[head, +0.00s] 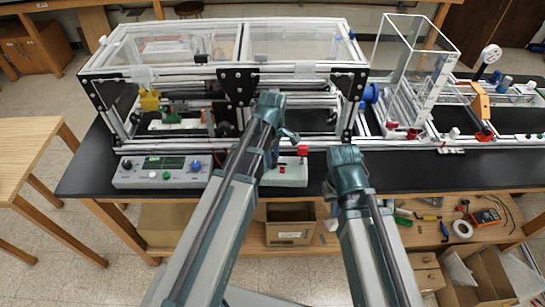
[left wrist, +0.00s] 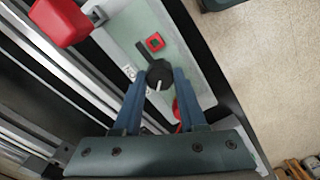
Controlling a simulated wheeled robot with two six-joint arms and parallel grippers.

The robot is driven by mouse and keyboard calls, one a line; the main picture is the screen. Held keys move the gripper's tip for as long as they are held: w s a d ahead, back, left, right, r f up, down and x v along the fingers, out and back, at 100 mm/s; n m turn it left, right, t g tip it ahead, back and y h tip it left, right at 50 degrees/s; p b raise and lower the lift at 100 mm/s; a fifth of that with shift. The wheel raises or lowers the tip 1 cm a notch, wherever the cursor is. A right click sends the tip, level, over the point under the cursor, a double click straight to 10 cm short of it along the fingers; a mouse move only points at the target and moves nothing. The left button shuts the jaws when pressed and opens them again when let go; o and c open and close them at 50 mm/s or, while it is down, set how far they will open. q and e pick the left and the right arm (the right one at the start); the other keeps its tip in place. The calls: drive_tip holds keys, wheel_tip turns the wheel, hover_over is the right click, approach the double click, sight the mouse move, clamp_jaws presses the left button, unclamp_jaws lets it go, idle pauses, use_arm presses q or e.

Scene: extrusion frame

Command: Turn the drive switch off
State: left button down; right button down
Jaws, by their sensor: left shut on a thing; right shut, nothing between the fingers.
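The drive switch is a black rotary knob (left wrist: 158,75) with a pale pointer line, on a light green panel (left wrist: 190,65) in the left wrist view. My left gripper (left wrist: 157,88) has its two blue fingers on either side of the knob, shut on it. In the head view, my left gripper (head: 287,136) is above the small switch box (head: 284,177) on the bench, and hides the knob there. A black bar sticks out from the knob towards a red square part (left wrist: 155,42). My right gripper (head: 346,158) is at the bench's front edge, shut and empty; its fingertips are hardly visible.
A grey control unit (head: 163,172) with a display stands left of the switch box. A clear-covered extrusion frame (head: 240,70) stands close behind. A red block (left wrist: 62,20) stands near the panel. The black bench (head: 420,170) is partly clear at right.

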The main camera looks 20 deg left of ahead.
use_arm(q)
drive_tip(key=shift+c, duration=2.3)
unclamp_jaws()
drive_tip(key=shift+r, duration=0.1)
wheel_tip(320, 180, up, 14)
drive_tip(key=p, duration=1.3)
drive_tip(key=shift+f+p, duration=0.2)
drive_tip(key=shift+p, duration=0.2)
drive_tip(key=shift+f, duration=0.1)
drive_tip(key=s+d+f+m+y+b, duration=0.1)
drive_tip(key=s+d+f+m+b, duration=0.9)
drive_tip(key=m, duration=0.8)
drive_tip(key=s+f+b, duration=0.3)
drive_tip(key=s, duration=0.1)
drive_tip(key=shift+s+d+f+b, duration=0.2)
drive_tip(key=shift+s+b, duration=0.1)
drive_tip(key=shift+b, duration=0.05)
